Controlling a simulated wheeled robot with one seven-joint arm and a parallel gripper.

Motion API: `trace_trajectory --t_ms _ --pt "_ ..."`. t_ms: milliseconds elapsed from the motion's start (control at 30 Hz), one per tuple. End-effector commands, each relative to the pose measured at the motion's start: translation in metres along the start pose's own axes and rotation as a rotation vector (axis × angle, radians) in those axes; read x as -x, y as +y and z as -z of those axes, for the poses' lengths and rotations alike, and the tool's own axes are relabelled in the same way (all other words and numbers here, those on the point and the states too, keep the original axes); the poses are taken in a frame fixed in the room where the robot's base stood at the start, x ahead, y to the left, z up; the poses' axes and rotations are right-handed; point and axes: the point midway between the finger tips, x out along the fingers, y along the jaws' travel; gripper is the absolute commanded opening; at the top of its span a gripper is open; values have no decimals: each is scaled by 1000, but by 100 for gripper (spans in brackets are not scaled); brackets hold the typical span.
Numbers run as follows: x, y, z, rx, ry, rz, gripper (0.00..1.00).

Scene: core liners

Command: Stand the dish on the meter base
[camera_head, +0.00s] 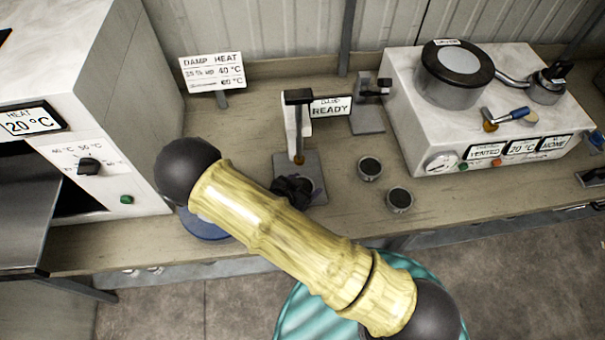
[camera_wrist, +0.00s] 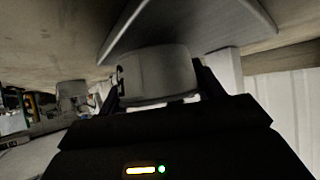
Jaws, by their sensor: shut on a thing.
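The meter is a white upright post with a black top arm (camera_head: 298,97) and a small display reading READY (camera_head: 331,106). Its grey base plate (camera_head: 312,160) lies on the bench at the post's foot. My gripper (camera_head: 293,188) is at the front edge of this plate, largely hidden behind its own dark body. In the wrist view, its two fingers are shut on a pale grey dish (camera_wrist: 155,75). The base plate (camera_wrist: 190,22) shows right beside the dish there. I cannot tell whether dish and plate touch.
Two small dark-filled dishes (camera_head: 370,168) (camera_head: 400,199) stand right of the plate. A marble-topped unit with a round pot (camera_head: 455,72) is at right. A heat cabinet (camera_head: 95,100) is at left. A DAMP HEAT sign (camera_head: 212,72) stands behind. A blue disc (camera_head: 205,226) lies near the front edge.

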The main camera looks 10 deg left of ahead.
Motion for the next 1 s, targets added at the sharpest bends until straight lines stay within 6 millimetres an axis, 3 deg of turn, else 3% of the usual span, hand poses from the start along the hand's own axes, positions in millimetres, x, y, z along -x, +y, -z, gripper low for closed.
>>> trace_trajectory --t_ms 300,800,833,933,1000 --pt "-24 -30 20 -5 1 1 36" --pt "-30 -27 9 -3 0 -2 36" --pt "-30 -27 9 -3 0 -3 68" --pt "-29 -27 10 -3 0 -3 88" --pt "-29 -27 10 -2 0 -2 88"
